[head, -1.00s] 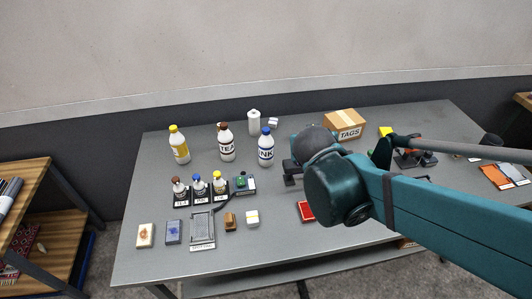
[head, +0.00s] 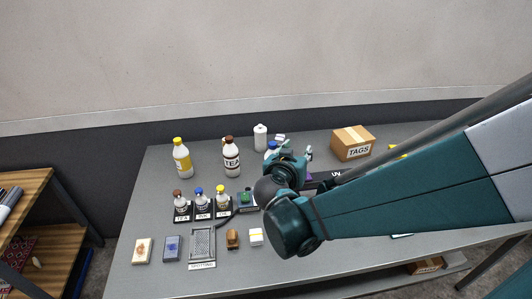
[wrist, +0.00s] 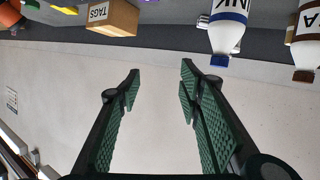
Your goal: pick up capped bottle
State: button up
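Several capped bottles stand upright on the grey table; I cannot tell which one is meant. The INK bottle with a blue cap (head: 272,146) is mostly hidden behind my gripper in the head view. In the wrist view the picture is upside down and the INK bottle (wrist: 229,30) hangs at the top, right of the fingers. The TEA bottle with a brown cap (head: 232,160) stands to its left. A yellow-capped bottle (head: 182,158) stands farther left. My gripper (wrist: 160,78) is open and empty, with its fingers apart from the bottles.
Small capped bottles (head: 201,201) stand in front on labelled spots. A grey tray (head: 202,242) and small blocks lie near the front edge.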

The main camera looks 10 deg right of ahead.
aim_at(272, 146)
jog(key=w+a+f+t+b, duration=0.3)
jog(key=a+f+t, duration=0.1)
jog(key=a, duration=0.5)
jog(key=shift+w+f+b, duration=0.25)
jog(key=shift+w+b, duration=0.05)
jog(key=shift+b, duration=0.1)
jog(key=shift+x, duration=1.35)
jog(key=shift+b+x, duration=0.85)
jog(key=shift+x, duration=1.75)
jog(key=shift+a, duration=0.1)
jog(key=shift+c, duration=0.7)
grip_shut()
